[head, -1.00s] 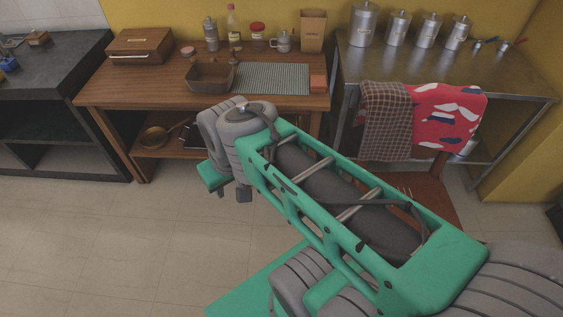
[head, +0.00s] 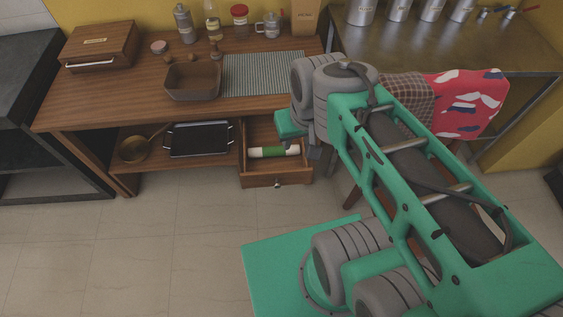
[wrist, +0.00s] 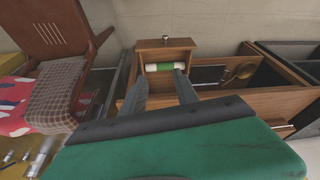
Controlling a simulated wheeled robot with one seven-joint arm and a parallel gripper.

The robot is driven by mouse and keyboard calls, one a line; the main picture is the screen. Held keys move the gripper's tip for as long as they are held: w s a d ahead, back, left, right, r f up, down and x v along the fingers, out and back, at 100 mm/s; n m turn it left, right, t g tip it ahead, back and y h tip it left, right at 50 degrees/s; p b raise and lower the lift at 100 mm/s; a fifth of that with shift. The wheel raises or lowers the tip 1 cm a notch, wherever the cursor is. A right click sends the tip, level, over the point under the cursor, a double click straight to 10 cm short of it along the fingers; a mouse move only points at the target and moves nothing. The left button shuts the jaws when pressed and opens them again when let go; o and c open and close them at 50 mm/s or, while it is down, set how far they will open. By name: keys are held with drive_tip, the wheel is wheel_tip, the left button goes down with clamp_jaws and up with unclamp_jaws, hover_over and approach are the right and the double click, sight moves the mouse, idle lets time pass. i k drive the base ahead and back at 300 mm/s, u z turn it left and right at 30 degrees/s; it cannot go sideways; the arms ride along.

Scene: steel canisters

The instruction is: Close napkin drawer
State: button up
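The napkin drawer (head: 262,181) is a wooden drawer pulled out under the right side of the wooden table. Its front has a small round knob (head: 277,186). A green and white roll (head: 274,152) lies inside. The wrist view, seen upside down, also shows the drawer (wrist: 180,44) and the roll (wrist: 165,67). My gripper (wrist: 164,77) has its two dark fingers apart with nothing held between them. The fingers point toward the open drawer; whether they touch it I cannot tell. In the head view the fingers are mostly hidden by my arm.
The wooden table (head: 120,104) holds a box, a brown basket (head: 193,82) and a striped mat (head: 262,74). A pan (head: 134,149) and a black tray (head: 199,139) sit on its lower shelf. A chair stands right of the drawer, by the steel table (head: 420,50). Floor in front is clear.

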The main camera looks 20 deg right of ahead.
sight(259, 131)
drive_tip(key=u, duration=0.05)
drive_tip(key=i, duration=0.2)
drive_tip(key=u, duration=0.1)
drive_tip(key=k, duration=1)
drive_tip(key=u, duration=1.8)
drive_tip(key=i, duration=1.15)
drive_tip(key=z, duration=1.3)
